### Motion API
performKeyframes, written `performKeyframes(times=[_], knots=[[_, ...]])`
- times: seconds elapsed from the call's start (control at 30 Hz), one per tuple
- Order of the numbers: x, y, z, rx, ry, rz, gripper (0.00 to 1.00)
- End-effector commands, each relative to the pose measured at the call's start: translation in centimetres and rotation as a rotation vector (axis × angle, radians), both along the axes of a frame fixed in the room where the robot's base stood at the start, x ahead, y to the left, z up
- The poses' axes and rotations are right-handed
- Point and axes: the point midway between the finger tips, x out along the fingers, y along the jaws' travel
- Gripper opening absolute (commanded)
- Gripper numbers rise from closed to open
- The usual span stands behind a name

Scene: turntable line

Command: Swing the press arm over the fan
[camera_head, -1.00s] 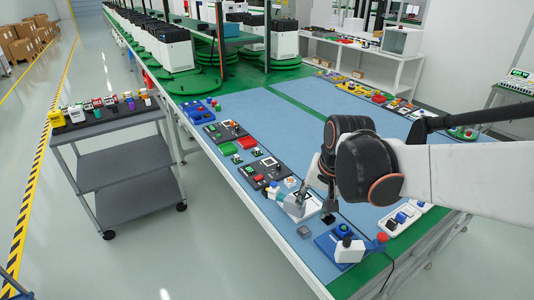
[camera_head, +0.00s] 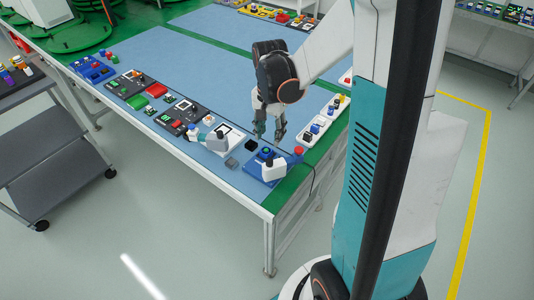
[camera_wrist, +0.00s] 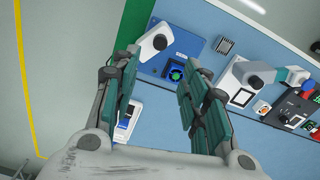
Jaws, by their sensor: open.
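The blue board (camera_head: 254,178) lies near the table's front corner. On it is a small dark fan (camera_head: 266,152) with a blue-green centre; the fan also shows in the wrist view (camera_wrist: 175,72). The white press arm (camera_head: 273,169) stands on the same board, beside the fan and not over it. In the wrist view the press arm (camera_wrist: 164,31) has a dark round knob and lies up and left of the fan. My gripper (camera_head: 270,137) is open and empty, above the table just behind the board. In the wrist view its fingers (camera_wrist: 160,72) flank the fan, apart from it.
A white board with a similar swing arm (camera_head: 217,141) lies to the left, with a small grey block (camera_head: 231,162) between. A white strip with buttons (camera_head: 315,130) lies to the right. A grey cart (camera_head: 60,140) stands at left. The blue table middle (camera_head: 190,65) is clear.

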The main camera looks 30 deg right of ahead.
Motion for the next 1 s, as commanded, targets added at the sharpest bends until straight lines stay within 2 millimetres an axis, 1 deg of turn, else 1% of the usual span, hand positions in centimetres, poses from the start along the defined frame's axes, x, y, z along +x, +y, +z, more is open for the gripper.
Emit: performKeyframes(times=[0.03,0.3,0.53,0.7,0.83,1.0], knots=[[0.0,0.0,-1.0,0.000,0.000,0.001,0.41],[0.0,0.0,-6.3,0.000,-0.001,0.001,0.41],[0.0,0.0,-10.3,0.000,-0.001,0.002,0.41],[0.0,0.0,-12.0,0.000,-0.002,0.002,0.41],[-0.1,0.0,-12.5,0.000,-0.002,0.002,0.41],[-0.1,0.0,-12.6,0.000,-0.002,0.002,0.41]])
